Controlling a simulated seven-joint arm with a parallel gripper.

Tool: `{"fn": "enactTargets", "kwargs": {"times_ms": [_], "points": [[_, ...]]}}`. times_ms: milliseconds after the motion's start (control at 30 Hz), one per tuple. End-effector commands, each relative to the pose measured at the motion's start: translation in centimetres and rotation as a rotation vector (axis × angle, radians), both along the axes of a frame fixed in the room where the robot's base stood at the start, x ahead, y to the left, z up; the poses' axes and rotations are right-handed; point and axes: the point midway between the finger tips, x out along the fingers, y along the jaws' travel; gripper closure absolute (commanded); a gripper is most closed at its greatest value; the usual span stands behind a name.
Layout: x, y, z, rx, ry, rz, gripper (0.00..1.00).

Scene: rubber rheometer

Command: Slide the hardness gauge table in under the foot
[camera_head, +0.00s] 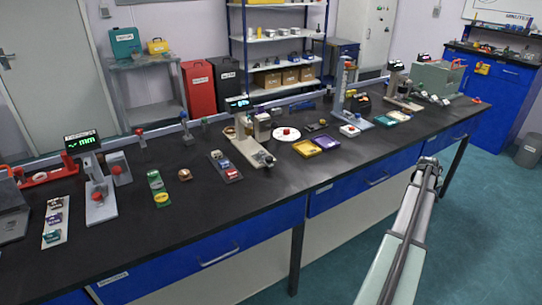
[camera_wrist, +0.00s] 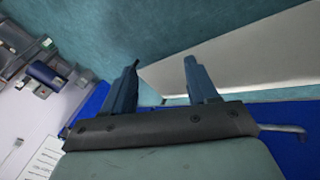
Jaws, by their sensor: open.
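Several stand instruments are on the black bench (camera_head: 300,175) in the head view; their labels are too small to tell for sure which is the hardness gauge. One beige stand (camera_head: 246,140) with a lit display is at the middle, with a base reaching toward the front edge. A grey-blue column stand (camera_head: 346,98) is farther right, and another beige stand (camera_head: 401,88) is beyond it. No gauge table or foot can be made out clearly. My gripper (camera_head: 429,162) is off the bench's front edge at the right. In the wrist view my gripper (camera_wrist: 160,78) is open and empty, its fingers apart.
A grey stand with an "mm" display (camera_head: 98,190) is at the left. The bench front is mostly clear. Shelves (camera_head: 275,65) stand behind.

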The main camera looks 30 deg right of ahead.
Motion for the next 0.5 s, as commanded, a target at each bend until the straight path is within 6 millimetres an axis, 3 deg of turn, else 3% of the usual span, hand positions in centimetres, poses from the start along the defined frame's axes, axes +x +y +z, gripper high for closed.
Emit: {"fn": "enactTargets", "kwargs": {"times_ms": [100, 233, 367, 500], "points": [[0.7, -0.6, 2.5, 0.000, -0.003, 0.028, 0.42], [3.3, 0.4, 5.0, 0.022, -0.009, 0.088, 0.42], [7.6, 3.0, 7.3, 0.065, -0.019, 0.183, 0.42], [12.7, 6.9, 9.4, 0.122, -0.029, 0.300, 0.42]]}}
